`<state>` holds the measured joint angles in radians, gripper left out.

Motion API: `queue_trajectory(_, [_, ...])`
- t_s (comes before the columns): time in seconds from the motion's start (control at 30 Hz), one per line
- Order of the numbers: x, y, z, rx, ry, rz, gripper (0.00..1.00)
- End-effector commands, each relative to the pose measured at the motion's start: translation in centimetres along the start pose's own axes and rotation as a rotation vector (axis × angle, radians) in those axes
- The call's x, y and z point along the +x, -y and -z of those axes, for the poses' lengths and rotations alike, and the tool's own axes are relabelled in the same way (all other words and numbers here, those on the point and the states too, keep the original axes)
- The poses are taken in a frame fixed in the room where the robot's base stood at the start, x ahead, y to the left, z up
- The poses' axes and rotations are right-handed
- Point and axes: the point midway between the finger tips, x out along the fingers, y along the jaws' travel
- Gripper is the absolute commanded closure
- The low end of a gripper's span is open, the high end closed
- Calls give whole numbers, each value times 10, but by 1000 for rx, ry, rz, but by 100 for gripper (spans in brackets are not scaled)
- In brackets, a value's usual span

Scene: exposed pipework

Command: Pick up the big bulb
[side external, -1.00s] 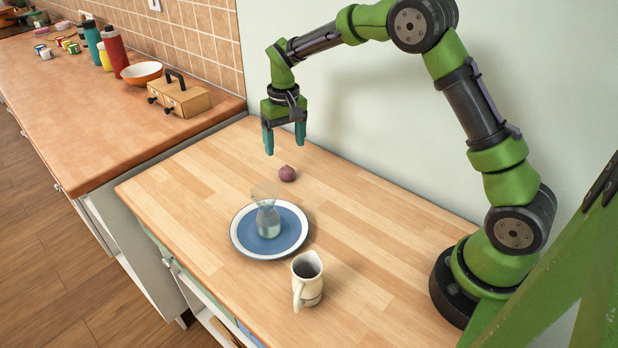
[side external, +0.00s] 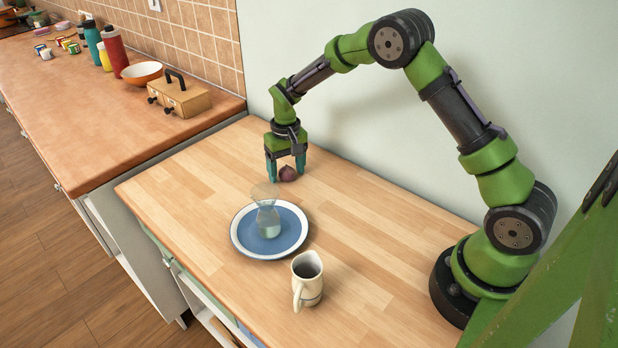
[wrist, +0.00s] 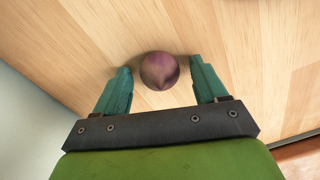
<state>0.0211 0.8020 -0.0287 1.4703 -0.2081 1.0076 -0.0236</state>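The bulb is a round purple onion (side external: 288,174) on the wooden worktop, towards the wall. In the wrist view the onion (wrist: 160,70) lies between the tips of two teal fingers, with a gap on each side. My gripper (side external: 286,176) is lowered around it and open. In the wrist view my gripper (wrist: 161,84) shows its fingers wide apart and nothing held. The onion's far side is hidden.
A blue plate with a white rim (side external: 243,236) carries a clear hourglass-shaped glass (side external: 266,215) in front of my gripper. A cream jug (side external: 307,282) stands nearer the front. The wall is close behind.

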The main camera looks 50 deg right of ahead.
Motion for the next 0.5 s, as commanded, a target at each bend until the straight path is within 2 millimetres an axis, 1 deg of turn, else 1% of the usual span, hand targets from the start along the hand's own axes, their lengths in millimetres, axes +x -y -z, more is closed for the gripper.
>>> queue_trajectory(0.03, [0,0,0,0,0,0,37])
queue_trajectory(0.33, [0,0,0,-1,0,0,83])
queue_trajectory(0.37, [-1,0,0,-1,0,0,85])
queue_trajectory(0.5, [-1,0,0,-1,0,0,85])
